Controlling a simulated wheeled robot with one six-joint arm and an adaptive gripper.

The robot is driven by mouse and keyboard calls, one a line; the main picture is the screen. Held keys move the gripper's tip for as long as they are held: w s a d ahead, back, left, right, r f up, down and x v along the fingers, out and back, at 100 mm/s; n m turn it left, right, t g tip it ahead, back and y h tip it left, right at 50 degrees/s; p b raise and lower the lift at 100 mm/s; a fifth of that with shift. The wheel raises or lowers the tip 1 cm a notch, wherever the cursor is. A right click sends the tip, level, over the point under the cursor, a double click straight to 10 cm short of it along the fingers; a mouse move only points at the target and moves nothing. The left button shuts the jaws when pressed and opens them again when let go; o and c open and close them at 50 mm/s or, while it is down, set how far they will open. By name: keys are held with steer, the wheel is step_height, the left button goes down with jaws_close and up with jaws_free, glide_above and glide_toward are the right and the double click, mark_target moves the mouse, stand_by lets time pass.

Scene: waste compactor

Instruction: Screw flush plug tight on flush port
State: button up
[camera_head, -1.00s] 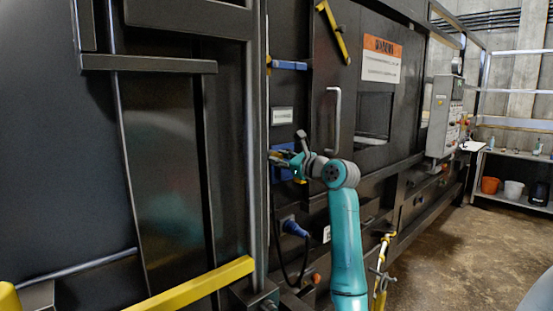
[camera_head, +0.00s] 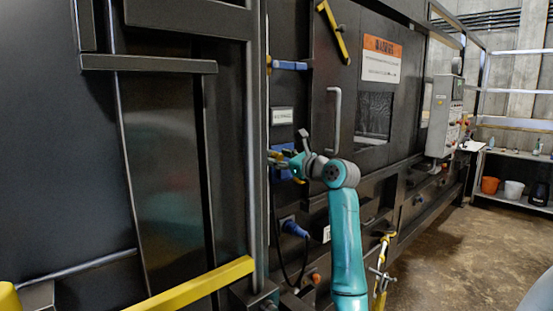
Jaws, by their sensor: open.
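My gripper (camera_head: 277,157) is on the dark machine front, left of the grey handle, with its fingers pointing left. It is open, in front of a blue fitting (camera_head: 290,150) on the machine wall. The yellow at the fingertips is small, and I cannot tell which part is finger and which is fitting. The flush plug and flush port cannot be made out clearly; the gripper and wrist cover this spot.
A blue connector with a black cable (camera_head: 294,229) sits below the gripper. A grey door handle (camera_head: 334,119) is to its right. A yellow rail (camera_head: 195,287) crosses the lower left. A yellow-marked stand (camera_head: 382,272) stands right of my arm. Open floor lies to the right.

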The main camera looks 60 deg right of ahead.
steer(key=n, duration=1.5)
steer(key=shift+n, duration=0.3)
steer(key=n, duration=0.5)
